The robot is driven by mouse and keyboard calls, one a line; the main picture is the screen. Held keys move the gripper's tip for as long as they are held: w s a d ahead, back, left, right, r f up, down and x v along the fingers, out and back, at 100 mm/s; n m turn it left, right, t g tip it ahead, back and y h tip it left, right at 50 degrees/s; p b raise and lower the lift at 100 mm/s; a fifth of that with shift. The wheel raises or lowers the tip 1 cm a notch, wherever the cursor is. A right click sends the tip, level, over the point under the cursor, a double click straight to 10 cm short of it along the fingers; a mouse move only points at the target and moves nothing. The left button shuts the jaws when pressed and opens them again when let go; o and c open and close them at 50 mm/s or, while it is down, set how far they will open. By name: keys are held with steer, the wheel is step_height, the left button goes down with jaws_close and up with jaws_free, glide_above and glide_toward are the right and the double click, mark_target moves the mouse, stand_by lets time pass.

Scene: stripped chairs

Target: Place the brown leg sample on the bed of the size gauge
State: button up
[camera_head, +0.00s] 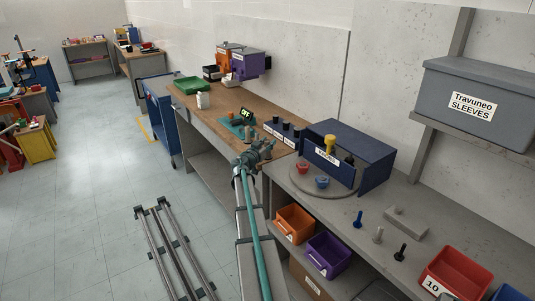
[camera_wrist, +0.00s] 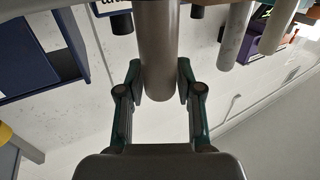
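The brown leg sample (camera_wrist: 159,45) is a grey-brown round post with a rounded end. In the wrist view it fills the gap between the fingertips of my gripper (camera_wrist: 160,82), with a pad touching each side. In the head view my gripper (camera_head: 258,152) is over the wooden bench, just left of the dark blue rack, and I cannot make out the sample there. The size gauge (camera_head: 236,127) is a teal device with a dark display reading OFF. It lies on the bench just beyond my gripper, and my gripper and arm partly cover the area in front of it.
The dark blue rack (camera_head: 283,136) with dark upright posts stands beside my gripper. A round grey turntable (camera_head: 312,184) and blue box (camera_head: 366,156) are to its right. The bench between gauge and bottles is clear.

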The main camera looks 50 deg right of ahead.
jaws_close()
steer(key=shift+r, duration=0.2)
